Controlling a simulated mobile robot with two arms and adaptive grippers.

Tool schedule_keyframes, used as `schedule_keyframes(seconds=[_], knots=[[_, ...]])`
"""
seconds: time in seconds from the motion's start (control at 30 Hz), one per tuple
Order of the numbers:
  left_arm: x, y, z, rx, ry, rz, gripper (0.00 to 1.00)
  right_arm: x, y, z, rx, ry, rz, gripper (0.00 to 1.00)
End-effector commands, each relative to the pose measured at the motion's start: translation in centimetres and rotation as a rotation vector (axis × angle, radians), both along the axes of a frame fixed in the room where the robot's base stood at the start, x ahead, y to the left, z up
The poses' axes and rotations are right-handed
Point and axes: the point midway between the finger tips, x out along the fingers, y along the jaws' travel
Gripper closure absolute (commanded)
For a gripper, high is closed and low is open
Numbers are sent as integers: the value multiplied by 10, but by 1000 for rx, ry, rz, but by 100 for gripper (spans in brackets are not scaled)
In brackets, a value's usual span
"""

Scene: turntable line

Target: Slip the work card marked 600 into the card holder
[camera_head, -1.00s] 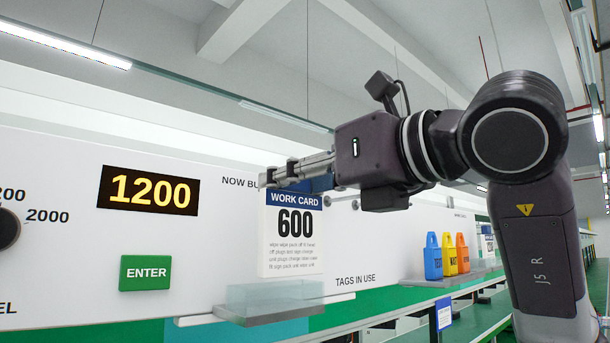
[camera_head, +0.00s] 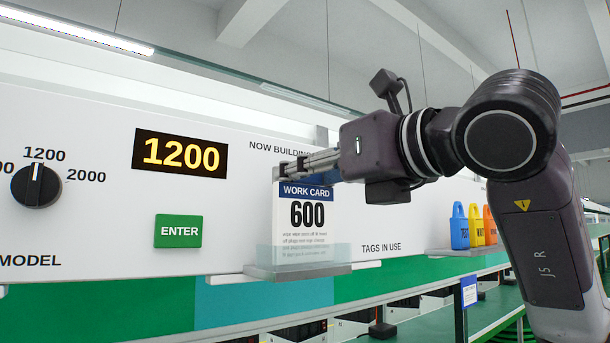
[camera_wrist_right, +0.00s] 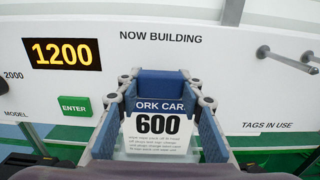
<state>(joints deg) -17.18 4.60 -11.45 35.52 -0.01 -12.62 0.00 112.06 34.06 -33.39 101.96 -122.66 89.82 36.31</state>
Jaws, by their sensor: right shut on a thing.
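The white work card marked 600 (camera_head: 306,217) has a blue top band reading WORK CARD. My right gripper (camera_head: 285,171) is shut on the card's top edge and holds it upright. The card also shows between the fingers in the right wrist view (camera_wrist_right: 158,127). The card holder (camera_head: 297,271) is a clear-fronted pocket on a grey ledge on the white panel. The card's lower part shows behind the clear front, so it is at least partly in the holder. I cannot tell whether its bottom edge touches the base. My left gripper is not in view.
The white panel carries a display reading 1200 (camera_head: 181,153), a green ENTER button (camera_head: 179,231) and a black knob (camera_head: 37,185) pointing at 1200. Blue, yellow and orange tags (camera_head: 475,227) stand on a shelf at right. Bare pegs (camera_wrist_right: 287,61) stick out above TAGS IN USE.

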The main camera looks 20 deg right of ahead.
Motion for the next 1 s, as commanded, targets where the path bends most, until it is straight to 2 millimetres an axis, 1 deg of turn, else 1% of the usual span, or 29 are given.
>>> schedule_keyframes(seconds=[0.33,0.37,0.5,0.53,0.83,0.93,1.0], knots=[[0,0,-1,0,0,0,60,0,0,0,0,-1,0,100],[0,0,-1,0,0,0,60,0,0,0,0,-1,0,62],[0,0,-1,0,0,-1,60,0,0,-1,0,-1,0,47],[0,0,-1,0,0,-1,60,0,0,-1,0,-1,0,45],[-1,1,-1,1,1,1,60,-2,-1,-1,0,0,0,45],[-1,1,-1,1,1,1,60,-10,-4,0,0,-1,0,45],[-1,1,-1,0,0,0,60,-20,-7,1,-1,-4,0,45]])
